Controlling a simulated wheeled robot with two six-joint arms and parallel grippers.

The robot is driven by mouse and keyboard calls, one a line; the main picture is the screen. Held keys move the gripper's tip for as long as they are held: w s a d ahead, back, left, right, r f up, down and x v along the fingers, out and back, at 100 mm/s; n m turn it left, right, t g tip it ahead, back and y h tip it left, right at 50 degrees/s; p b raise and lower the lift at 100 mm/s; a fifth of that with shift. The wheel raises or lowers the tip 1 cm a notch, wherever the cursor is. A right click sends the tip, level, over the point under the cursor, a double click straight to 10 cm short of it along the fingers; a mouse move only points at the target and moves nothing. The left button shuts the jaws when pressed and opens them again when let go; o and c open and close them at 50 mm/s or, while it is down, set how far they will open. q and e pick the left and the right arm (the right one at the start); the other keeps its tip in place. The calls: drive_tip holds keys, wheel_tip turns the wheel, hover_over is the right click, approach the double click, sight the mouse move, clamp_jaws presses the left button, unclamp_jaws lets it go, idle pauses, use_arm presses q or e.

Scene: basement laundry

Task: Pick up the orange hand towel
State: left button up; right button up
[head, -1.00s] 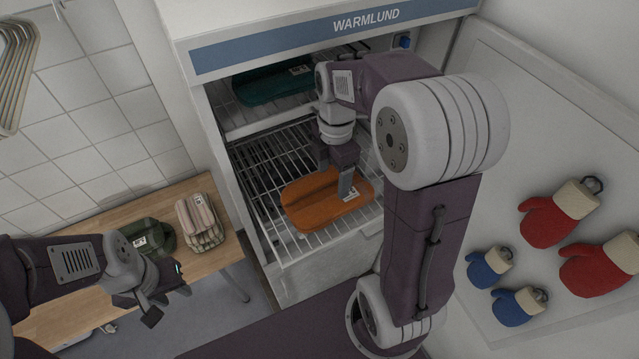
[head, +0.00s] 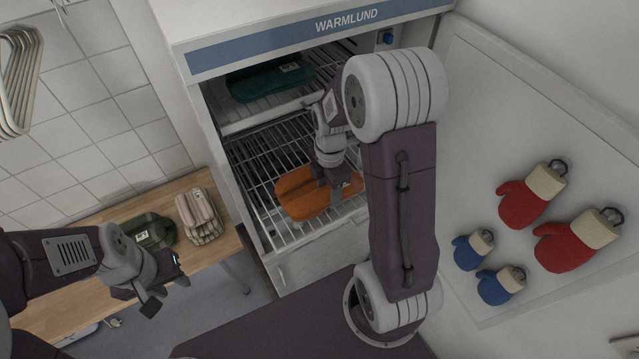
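My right arm hides the area to the right of the towel. My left gripper (head: 168,288) is open and empty, in front of the wooden bench.
A teal folded towel (head: 268,82) lies on the shelf above. The wooden bench (head: 60,301) holds a dark green bundle (head: 150,232) and a beige bundle (head: 199,217). Red mitts (head: 524,203) and blue mitts (head: 472,250) hang on the open door (head: 497,120) at right.

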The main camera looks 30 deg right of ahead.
drive_tip(key=shift+w+f, duration=0.1)
drive_tip(key=shift+w, duration=0.15)
clamp_jaws()
use_arm(q)
drive_tip(key=shift+w+f, duration=0.1)
drive_tip(key=shift+w, duration=0.2)
use_arm(e)
drive_tip(key=shift+s, duration=0.1)
